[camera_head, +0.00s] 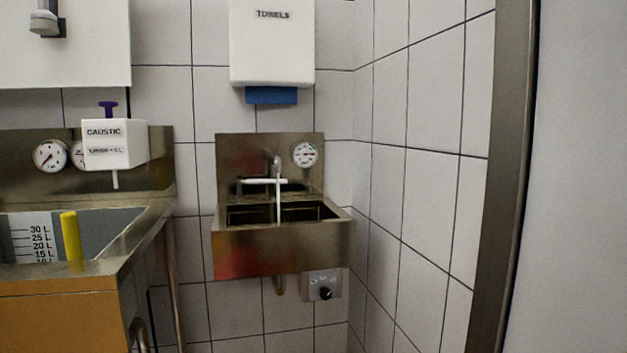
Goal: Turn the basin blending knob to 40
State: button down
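A small steel hand basin (285,248) hangs on the tiled wall in the middle of the view. Below its right side a grey plate (315,280) carries a black knob (325,293). Small marks sit above the knob, too small to read. A round dial (304,154) with a red pointer is on the basin's backsplash; its numbers are too small to read. A tap (277,185) with a white lever or bar stands over the basin. My gripper is not in view.
A larger steel sink (150,222) with a litre scale, a yellow upright piece (71,236) and a caustic dispenser (115,145) stands at left. A towel dispenser (271,45) hangs above the basin. A steel door frame (500,180) stands at right. The wall right of the basin is bare.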

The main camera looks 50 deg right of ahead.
aim_at(325, 293)
jog(key=z, duration=1.35)
